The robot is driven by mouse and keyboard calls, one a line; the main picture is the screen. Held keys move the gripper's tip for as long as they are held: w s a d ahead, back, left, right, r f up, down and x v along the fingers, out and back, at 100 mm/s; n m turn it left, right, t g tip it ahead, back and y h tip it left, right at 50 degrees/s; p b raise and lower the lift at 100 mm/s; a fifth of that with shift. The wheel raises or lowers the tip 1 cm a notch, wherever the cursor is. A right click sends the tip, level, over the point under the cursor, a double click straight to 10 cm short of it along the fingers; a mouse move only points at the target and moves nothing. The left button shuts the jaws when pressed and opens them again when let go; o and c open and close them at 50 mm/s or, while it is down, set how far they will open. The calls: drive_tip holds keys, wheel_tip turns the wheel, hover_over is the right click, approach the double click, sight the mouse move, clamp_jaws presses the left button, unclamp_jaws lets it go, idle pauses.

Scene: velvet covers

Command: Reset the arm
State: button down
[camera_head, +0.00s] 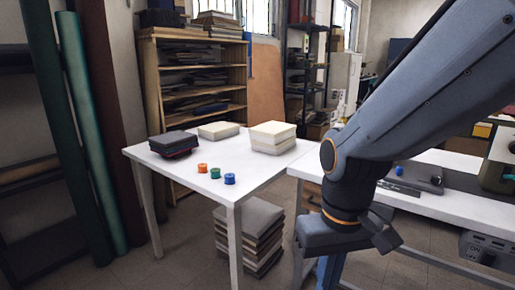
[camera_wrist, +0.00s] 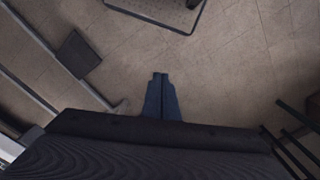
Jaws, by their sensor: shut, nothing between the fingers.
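My arm hangs over the right side of the head view, bent down at the wrist in front of the gap between two white tables. My gripper (camera_wrist: 160,77) shows in the wrist view as two dark blue fingers, shut together with nothing between them. It points down over bare tiled floor and touches nothing that I can see. In the head view the fingers are not clearly visible. A dark part of my wrist fills the bottom of the wrist view.
A white table (camera_head: 258,182) holds stacks of covers (camera_head: 273,134) and small orange (camera_head: 202,168), green (camera_head: 215,173) and blue (camera_head: 229,179) spools. More stacks lie beneath it. A second white table (camera_head: 455,208) stands at right, partly behind my arm. Fabric rolls (camera_head: 88,130) lean at left.

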drive_tip(key=d+r+m+p, duration=0.2)
drive_tip(key=d+r+p, duration=0.5)
drive_tip(key=p, duration=0.5)
drive_tip(key=shift+s+r, duration=0.15)
drive_tip(key=shift+s, duration=0.15)
drive_tip(key=shift+d, duration=0.1)
